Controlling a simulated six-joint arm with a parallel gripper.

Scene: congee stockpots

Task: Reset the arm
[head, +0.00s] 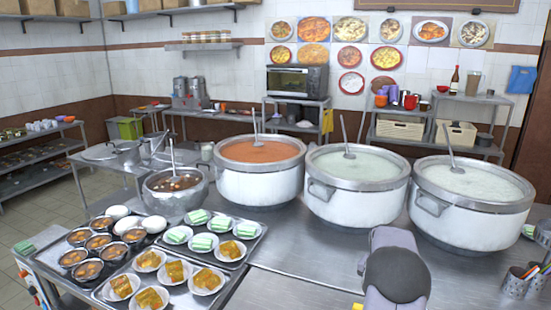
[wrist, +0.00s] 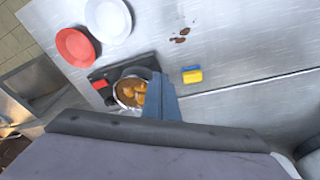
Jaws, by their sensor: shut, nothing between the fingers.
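My arm (head: 392,265) shows in the head view as a grey link rising from the bottom edge, over the steel counter (head: 300,265) and in front of the pots. My gripper's fingertips are out of sight there. In the wrist view my gripper (wrist: 164,84) shows as blue-grey fingers, shut and empty. They overlap a small pot (wrist: 130,92) with yellow-brown pieces in it, hiding its right side. How far above it they are is hard to tell.
Large stockpots of orange (head: 258,180), pale green (head: 355,200) and white congee (head: 470,215) line the counter's back. A tray (head: 232,280) of plated food stands left. The wrist view shows a red plate (wrist: 75,46), a white plate (wrist: 108,18) and a sponge (wrist: 192,75).

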